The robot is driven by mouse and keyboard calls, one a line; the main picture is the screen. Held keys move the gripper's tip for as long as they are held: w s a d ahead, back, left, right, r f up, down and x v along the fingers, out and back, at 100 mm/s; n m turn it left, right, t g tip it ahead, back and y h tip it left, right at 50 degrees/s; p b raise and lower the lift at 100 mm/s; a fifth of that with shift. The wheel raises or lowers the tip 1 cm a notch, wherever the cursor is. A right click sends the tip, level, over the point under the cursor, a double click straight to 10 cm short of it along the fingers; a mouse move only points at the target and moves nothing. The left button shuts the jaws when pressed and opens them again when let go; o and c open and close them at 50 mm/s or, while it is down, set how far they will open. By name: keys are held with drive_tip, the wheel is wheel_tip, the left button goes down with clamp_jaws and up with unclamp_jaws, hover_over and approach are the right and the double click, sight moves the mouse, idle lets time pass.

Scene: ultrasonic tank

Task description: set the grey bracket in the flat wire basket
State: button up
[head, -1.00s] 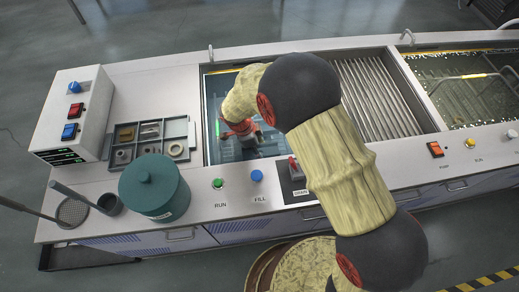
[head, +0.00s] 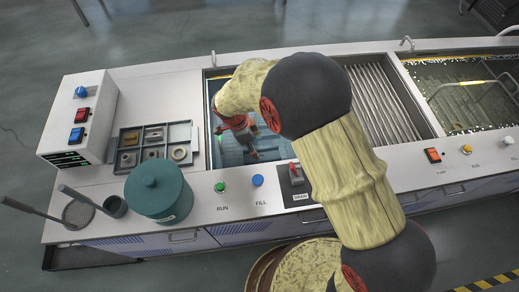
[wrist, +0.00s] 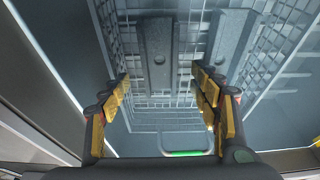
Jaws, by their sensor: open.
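My gripper (head: 247,150) reaches down into the left tank, partly covered by my arm in the head view. In the wrist view my gripper (wrist: 161,88) is open, its yellow-padded fingers wide apart with nothing between them. A wire basket (wrist: 165,118) with mesh walls lies below and ahead of the fingers, with a green strip (wrist: 187,153) at its near edge. Two grey bars with round marks show at the basket; I cannot tell whether they lie in it or under it. I cannot identify the grey bracket for certain in either view.
A divided parts tray (head: 190,133) with several small parts stands left of the tank (head: 212,160). A green lidded pot (head: 158,192), a control box (head: 75,120) and a round strainer (head: 78,213) are nearby. A ribbed section (head: 380,100) and a liquid-filled tank (head: 465,90) are at right.

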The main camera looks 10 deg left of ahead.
drive_tip(key=s+d+r+n+y, duration=0.1)
drive_tip(key=d+r+n, duration=0.1)
drive_tip(key=d+r, duration=0.5)
drive_tip(key=s+d+r+n+t+p, duration=0.1)
drive_tip(key=d+r+n, duration=0.1)
drive_tip(key=r, duration=0.8)
drive_tip(key=s+d+r+n+y, duration=0.1)
drive_tip(key=d+r+n, duration=0.1)
drive_tip(key=d+r, duration=0.5)
drive_tip(key=s+d+r+n+t, duration=0.2)
drive_tip(key=s+d+r+n, duration=0.2)
drive_tip(key=s, duration=0.4)
drive_tip(key=s+d+r+n+t+y, duration=0.1)
drive_tip(key=s+d+r+n, duration=0.4)
drive_tip(key=s, duration=0.3)
drive_tip(key=shift+s+d+r+t, duration=0.3)
drive_tip(key=shift+d+r+t, duration=0.1)
drive_tip(key=shift+r, duration=0.35)
drive_tip(key=shift+c, duration=1.1)
